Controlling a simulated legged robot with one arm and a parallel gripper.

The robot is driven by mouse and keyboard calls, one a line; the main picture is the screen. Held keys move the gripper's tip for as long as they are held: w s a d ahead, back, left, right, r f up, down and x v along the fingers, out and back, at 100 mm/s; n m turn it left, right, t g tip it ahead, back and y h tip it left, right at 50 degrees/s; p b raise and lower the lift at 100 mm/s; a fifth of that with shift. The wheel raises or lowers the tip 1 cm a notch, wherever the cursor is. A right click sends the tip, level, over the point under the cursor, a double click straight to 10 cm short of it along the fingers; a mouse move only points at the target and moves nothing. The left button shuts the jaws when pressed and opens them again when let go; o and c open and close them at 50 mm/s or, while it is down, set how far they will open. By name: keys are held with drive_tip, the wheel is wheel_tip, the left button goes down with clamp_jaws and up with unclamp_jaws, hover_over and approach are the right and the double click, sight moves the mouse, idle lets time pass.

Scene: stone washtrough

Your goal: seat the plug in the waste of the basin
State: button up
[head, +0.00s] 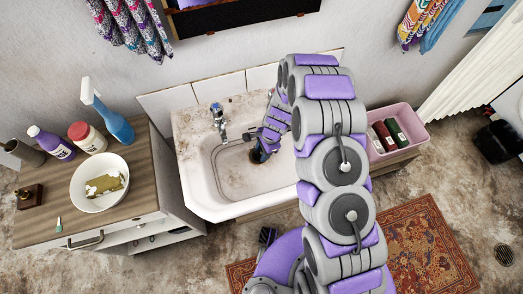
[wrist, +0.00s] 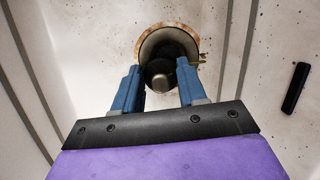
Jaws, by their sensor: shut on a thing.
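The basin (head: 205,185) is a white, stained trough under a tap. My gripper (head: 262,150) is down inside it, and its blue fingers show in the wrist view (wrist: 159,78). They are shut on the plug (wrist: 160,70), a dark round piece with a grey metal knob. In the wrist view the waste (wrist: 142,45), a brownish ring with a grey inside, lies just beyond the plug, which overlaps its near part. I cannot tell whether the plug touches the waste or is held above it. In the head view a dark spot shows by the fingertips, too small to make out.
The tap (head: 219,122) stands at the basin's back left. A dark slot (wrist: 295,88) shows right of the gripper. A cabinet with a white bowl (head: 99,183) and bottles stands left. A pink tub (head: 405,120) is right. The basin's left floor is clear.

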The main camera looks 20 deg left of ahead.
drive_tip(key=shift+a+f, duration=0.4)
drive_tip(key=shift+a, duration=0.45)
drive_tip(key=shift+d, duration=0.5)
drive_tip(key=o, duration=0.6)
drive_tip(key=shift+d, duration=0.15)
drive_tip(key=o, duration=0.3)
drive_tip(key=shift+o, duration=1.4)
drive_tip(key=shift+a+f, duration=0.15)
drive_tip(key=shift+a, duration=0.35)
drive_tip(key=o, duration=0.5)
drive_tip(key=shift+d, duration=0.4)
drive_tip(key=shift+o, duration=0.2)
drive_tip(key=shift+a, duration=0.15)
drive_tip(key=shift+r, duration=0.2)
